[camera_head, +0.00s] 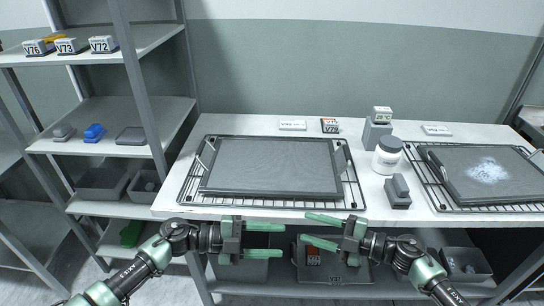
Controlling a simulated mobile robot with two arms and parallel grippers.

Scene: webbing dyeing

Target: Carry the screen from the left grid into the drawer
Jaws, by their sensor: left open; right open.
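The screen (275,167) is a flat dark grey rectangular panel. It lies on the left grid (187,196), a black wire rack on the white table, with a handle at each short side. My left gripper (284,240) is open and empty in front of the table edge, below the screen in the picture. My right gripper (307,226) is also open and empty, facing the left one. Neither touches the screen. Under the table a grey drawer or bin (331,270) with an orange label shows partly behind my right gripper; I cannot tell whether it is the drawer.
A right grid (436,192) holds another grey panel (505,176) with white powder. Between the grids stand a white jar (387,156), a grey block (398,192) and a display (382,114). A metal shelf (111,150) with tagged boxes stands at left.

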